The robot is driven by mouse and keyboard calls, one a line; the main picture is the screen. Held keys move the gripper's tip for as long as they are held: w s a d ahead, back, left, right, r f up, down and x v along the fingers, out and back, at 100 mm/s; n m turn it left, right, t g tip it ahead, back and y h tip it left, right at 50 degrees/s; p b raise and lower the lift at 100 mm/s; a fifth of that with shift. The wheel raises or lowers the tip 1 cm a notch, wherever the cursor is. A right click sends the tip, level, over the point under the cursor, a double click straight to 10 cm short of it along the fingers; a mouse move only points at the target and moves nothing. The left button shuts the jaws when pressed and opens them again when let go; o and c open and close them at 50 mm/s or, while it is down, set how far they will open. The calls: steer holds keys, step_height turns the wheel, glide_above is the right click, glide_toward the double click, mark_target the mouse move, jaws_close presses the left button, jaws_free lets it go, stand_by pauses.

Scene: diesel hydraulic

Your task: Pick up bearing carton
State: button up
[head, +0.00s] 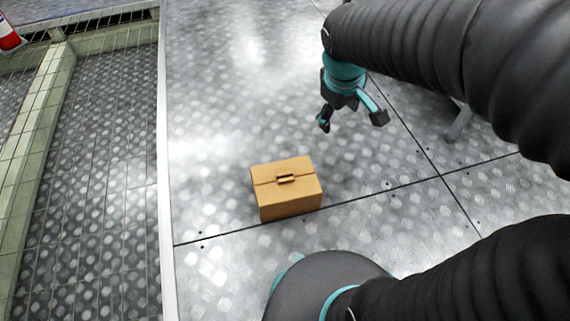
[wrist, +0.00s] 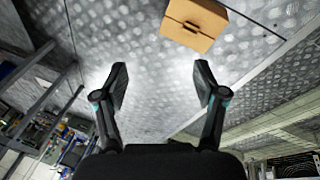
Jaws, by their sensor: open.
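The bearing carton (head: 287,189) is a small brown cardboard box with a dark slot or handle on its top. It sits on the metal tread-plate floor in the middle of the head view. It also shows at the top of the wrist view (wrist: 194,24), beyond my fingertips and a little to the right. My gripper (head: 351,119) is above and to the right of the carton in the head view, apart from it. Its two fingers are spread and empty, as the wrist view (wrist: 162,82) also shows.
A railing with mesh (head: 60,120) runs along the left, past a pale floor edge (head: 166,160). A red and white cone (head: 9,36) stands at the top left. The plate floor around the carton is clear. My black-sleeved arm fills the right side.

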steer(key=w+a+f+n+g+h+b, duration=0.1)
steer(key=w+a+f+n, duration=0.3)
steer(key=f, duration=0.3)
steer(key=w+a+f+n+h+b, duration=0.1)
steer(key=w+a+f+n, duration=0.1)
steer(key=w+a+f, duration=0.3)
steer(key=n+h+b, duration=0.1)
steer(key=n, duration=0.6)
glide_toward(284, 175)
steer(key=shift+g, duration=0.4)
steer(key=b+x, duration=0.2)
steer(key=x, duration=0.7)
steer(key=shift+w+d, duration=0.1)
steer(key=shift+d, duration=0.05)
steer(key=shift+n, duration=0.3)
jaws_close()
